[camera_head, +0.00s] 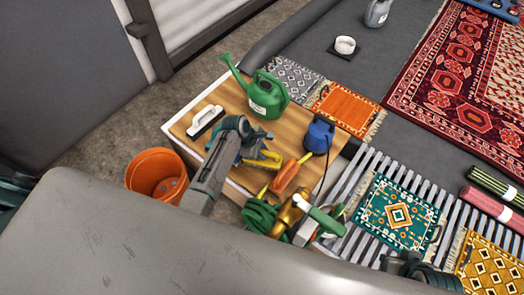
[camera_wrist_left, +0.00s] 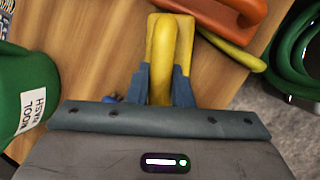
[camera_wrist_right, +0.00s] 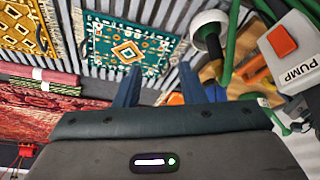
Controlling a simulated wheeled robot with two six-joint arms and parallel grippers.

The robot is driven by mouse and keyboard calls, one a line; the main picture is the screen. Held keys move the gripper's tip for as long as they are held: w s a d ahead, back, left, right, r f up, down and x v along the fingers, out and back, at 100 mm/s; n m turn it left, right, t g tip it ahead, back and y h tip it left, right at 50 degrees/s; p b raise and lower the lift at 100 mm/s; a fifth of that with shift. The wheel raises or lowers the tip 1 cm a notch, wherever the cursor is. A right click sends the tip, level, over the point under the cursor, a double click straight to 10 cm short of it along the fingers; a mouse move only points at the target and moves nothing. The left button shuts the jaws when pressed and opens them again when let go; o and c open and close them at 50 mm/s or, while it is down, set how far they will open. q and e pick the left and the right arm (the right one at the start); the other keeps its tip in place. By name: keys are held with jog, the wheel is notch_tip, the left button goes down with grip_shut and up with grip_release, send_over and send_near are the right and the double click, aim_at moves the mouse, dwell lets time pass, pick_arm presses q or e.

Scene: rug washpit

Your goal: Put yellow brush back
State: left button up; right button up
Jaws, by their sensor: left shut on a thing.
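The yellow brush (camera_head: 264,160) is over the wooden table top, between the green watering can and an orange hand tool. In the left wrist view the brush (camera_wrist_left: 163,45) points away from me between the blue-grey fingers. My left gripper (camera_head: 247,153) is shut on it; the fingers hide part of it. I cannot tell whether it touches the wood. My right gripper (camera_wrist_right: 172,88) is open, its fingers apart with nothing between them, facing the slatted rack and teal rug.
The wooden table (camera_head: 222,96) holds the green watering can (camera_head: 266,95), a white-and-black float (camera_head: 205,121), the orange tool (camera_head: 288,174) and a blue device (camera_head: 319,134). An orange bucket (camera_head: 157,174) stands left. A green hose (camera_head: 259,214) and sprayer lie at the near edge.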

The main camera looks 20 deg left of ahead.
pick_arm(q)
jog(key=o, duration=0.9)
jog(key=shift+f, duration=0.1)
jog(key=p+v, duration=0.1)
jog(key=v, duration=0.5)
jog(key=shift+p, duration=0.3)
jog(key=p+v, duration=0.1)
jog(key=v, duration=0.5)
jog(key=shift+r, duration=0.2)
pick_arm(e)
jog(key=f, duration=0.1)
jog(key=d+f+g, duration=0.1)
jog(key=f, duration=0.1)
jog(key=shift+w+d+g+h, duration=0.15)
jog(key=shift+d+g+h, duration=0.15)
pick_arm(q)
jog(key=s+a+r+m+y, duration=0.1)
jog(key=s+a+m, duration=0.1)
jog(key=s+m, duration=0.4)
jog(key=s+a+r+m+y, duration=0.1)
jog(key=s+a+m+y, duration=0.1)
jog(key=s+m, duration=0.4)
jog(key=s+a+r+m+y, duration=0.1)
jog(key=s+m, duration=0.6)
jog(key=s, duration=0.7)
jog(key=shift+s+a+r+t+y, duration=0.15)
jog(key=shift+s+a+t+y, duration=0.25)
jog(key=shift+a+y, duration=0.25)
